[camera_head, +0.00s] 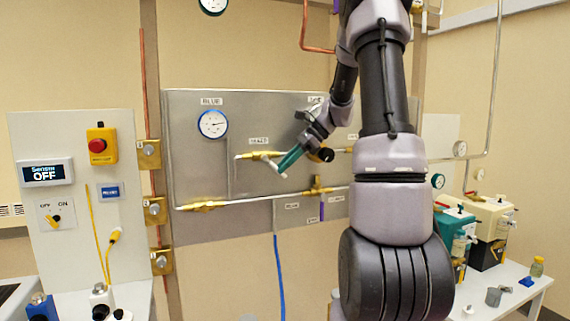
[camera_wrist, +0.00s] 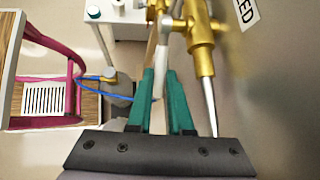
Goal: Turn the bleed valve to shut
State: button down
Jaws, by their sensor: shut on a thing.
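The bleed valve (camera_head: 258,155) is a brass fitting on the grey panel, under a label that seems to read BLEED. In the wrist view its brass body (camera_wrist: 201,55) shows at upper right beside the label's end. My gripper (camera_head: 282,168) is at the valve's right side, its teal fingers pointing down and left. In the wrist view my gripper (camera_wrist: 161,75) is shut on the valve's pale lever (camera_wrist: 159,82), which lies between the two fingers. The far part of the lever is partly hidden by the fingers, and its exact angle is hard to tell.
A round gauge (camera_head: 213,124) sits above left of the valve. A brass-fitted pipe (camera_head: 203,206) runs below it, and a blue hose (camera_head: 279,275) hangs under the panel. A white switch board (camera_head: 75,195) stands left. Teal and cream pumps (camera_head: 490,235) stand on a table at right.

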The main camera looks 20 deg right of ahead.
dwell(0.4)
jog(key=c, duration=1.1)
grip_release()
jog(key=shift+d, duration=0.1)
jog(key=v, duration=1)
jog(key=shift+d+r, duration=0.2)
jog(key=shift+d, duration=0.05)
